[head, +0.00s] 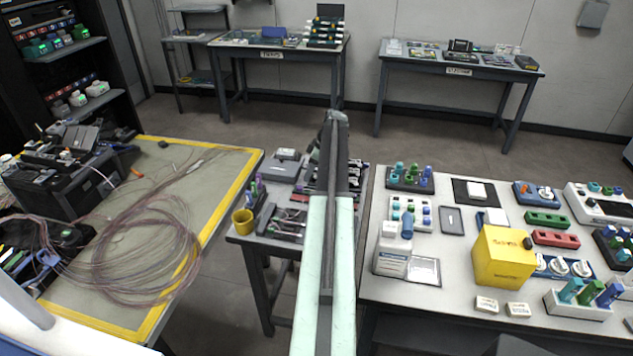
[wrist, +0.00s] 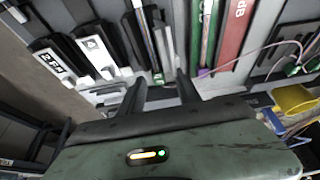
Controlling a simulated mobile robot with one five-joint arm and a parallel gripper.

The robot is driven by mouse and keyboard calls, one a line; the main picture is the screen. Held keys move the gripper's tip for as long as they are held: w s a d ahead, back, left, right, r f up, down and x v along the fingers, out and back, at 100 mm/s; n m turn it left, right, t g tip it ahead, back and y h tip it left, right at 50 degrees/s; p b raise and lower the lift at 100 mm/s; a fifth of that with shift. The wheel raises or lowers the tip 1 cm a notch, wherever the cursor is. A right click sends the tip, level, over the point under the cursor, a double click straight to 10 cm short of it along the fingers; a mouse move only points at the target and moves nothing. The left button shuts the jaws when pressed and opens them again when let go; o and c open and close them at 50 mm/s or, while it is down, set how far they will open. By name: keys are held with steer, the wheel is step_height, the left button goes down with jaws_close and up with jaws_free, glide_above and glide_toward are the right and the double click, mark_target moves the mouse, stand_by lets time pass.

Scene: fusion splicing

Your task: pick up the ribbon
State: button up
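My gripper (wrist: 160,84) is in the wrist view with two dark fingers apart and nothing clearly held between them. It points at a tray of narrow tools and strips. A thin striped strip (wrist: 147,38), which may be the ribbon, lies just beyond the gap between the fingertips. I cannot tell for sure that it is the ribbon. In the head view my arm reaches over the small middle table (head: 243,238) and hides part of it. The fingertips are not clear there.
A pinkish fibre coil (head: 186,245) lies on the yellow-edged left table (head: 225,205). A yellow cup (head: 243,221) stands at the middle table's left edge. The right table holds a yellow box (head: 503,257) and several small parts. In the wrist view a red bar (wrist: 232,35) lies right of the fingers.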

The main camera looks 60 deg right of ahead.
steer(key=shift+r, duration=0.1)
jaws_close()
steer(key=shift+r, duration=0.1)
step_height(320, 180, up, 10)
steer(key=p, duration=1)
